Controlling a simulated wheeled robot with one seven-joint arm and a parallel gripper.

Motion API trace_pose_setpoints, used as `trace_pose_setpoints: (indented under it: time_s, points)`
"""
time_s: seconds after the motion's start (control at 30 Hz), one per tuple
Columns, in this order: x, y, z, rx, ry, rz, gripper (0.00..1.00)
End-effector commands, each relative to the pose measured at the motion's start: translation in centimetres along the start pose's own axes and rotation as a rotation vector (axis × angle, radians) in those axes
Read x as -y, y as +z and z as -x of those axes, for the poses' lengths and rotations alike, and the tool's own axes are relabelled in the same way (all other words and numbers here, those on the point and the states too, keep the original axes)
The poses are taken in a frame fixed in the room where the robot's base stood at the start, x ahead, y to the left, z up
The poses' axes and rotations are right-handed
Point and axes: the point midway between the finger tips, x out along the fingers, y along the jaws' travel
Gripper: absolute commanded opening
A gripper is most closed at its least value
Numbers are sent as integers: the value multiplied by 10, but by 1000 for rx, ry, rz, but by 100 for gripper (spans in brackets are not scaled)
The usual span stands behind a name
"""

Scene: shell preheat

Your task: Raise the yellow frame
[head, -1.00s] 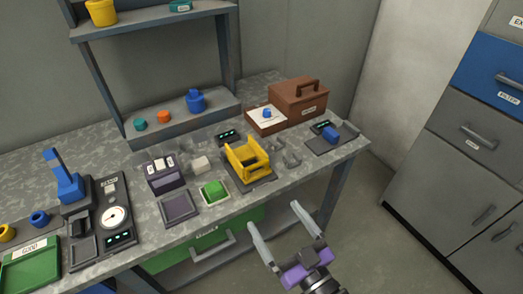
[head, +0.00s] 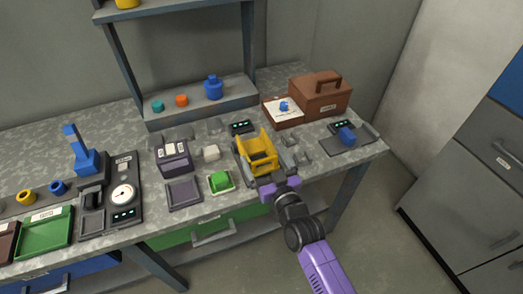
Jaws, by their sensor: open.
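The yellow frame (head: 262,161) stands on a dark base plate in the middle right of the workbench. My gripper (head: 265,162) is at the frame, reaching in from the front. One grey finger shows along the frame's left side and one along its right side, so the open jaws straddle it. I cannot tell whether the fingers touch it. The purple palm parts of the gripper sit just in front of the frame and hide part of its base.
A brown toolbox (head: 319,96) and a blue part (head: 347,135) stand right.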

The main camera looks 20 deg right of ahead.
Motion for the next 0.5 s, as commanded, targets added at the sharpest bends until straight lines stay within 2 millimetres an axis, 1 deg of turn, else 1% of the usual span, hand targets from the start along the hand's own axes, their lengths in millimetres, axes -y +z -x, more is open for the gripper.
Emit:
trace_pose_setpoints:
  time_s: [0.03,0.1,0.2,0.3,0.5]
  points:
    - [0,-1,-8,-1,0,-1,95]
    - [0,0,-15,-1,0,-1,95]
    - [0,0,-22,-1,0,-1,95]
    - [0,0,-26,-1,0,-1,95]
    - [0,0,-26,-1,0,-1,95]
